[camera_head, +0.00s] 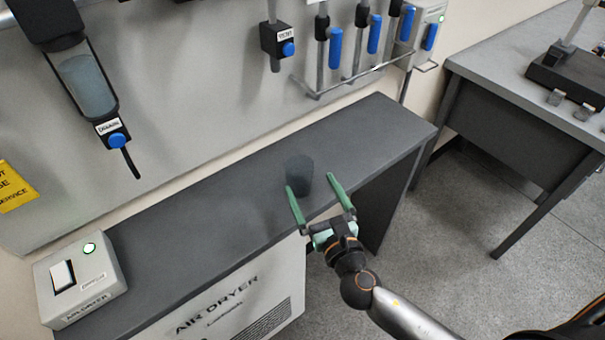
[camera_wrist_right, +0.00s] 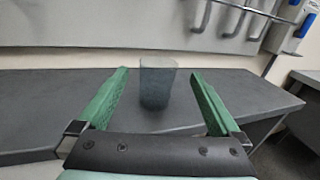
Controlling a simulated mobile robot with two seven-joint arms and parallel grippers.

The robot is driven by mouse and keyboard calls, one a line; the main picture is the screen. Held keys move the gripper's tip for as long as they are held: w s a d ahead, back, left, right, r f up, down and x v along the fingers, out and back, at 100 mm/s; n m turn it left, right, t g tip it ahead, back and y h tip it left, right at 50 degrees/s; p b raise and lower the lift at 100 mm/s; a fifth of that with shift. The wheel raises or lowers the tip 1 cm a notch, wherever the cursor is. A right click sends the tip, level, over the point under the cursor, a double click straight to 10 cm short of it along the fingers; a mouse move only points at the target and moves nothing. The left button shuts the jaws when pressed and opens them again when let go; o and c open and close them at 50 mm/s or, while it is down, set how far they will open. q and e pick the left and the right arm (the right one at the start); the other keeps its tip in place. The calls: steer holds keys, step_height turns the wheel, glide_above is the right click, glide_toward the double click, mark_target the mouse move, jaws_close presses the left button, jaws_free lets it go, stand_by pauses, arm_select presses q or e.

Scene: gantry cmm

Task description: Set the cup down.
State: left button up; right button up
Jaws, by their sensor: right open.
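The cup (camera_head: 299,172) is dark, grey and translucent. It stands upright on the dark grey bench top (camera_head: 235,200), near the front edge. My right gripper (camera_head: 315,190) is open, with its green fingers pointing at the cup from the front. In the right wrist view the cup (camera_wrist_right: 157,84) shows between the two fingers of the gripper (camera_wrist_right: 157,85), with a gap on each side, and seems to be just beyond or level with the fingertips. My left gripper is not in view.
A white switch box (camera_head: 82,280) stands at the bench's left end. A dispenser (camera_head: 88,85) and several blue-buttoned fixtures hang on the wall behind. The white air dryer (camera_head: 245,305) is under the bench. Another table (camera_head: 510,75) stands at the right. The bench around the cup is clear.

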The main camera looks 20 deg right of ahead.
mark_target(295, 156)
steer(key=w, duration=1.1)
steer(key=shift+a+f, duration=0.25)
steer(key=shift+a, duration=0.05)
steer(key=shift+c, duration=0.4)
steer(key=c, duration=1.3)
steer(key=shift+r, duration=0.1)
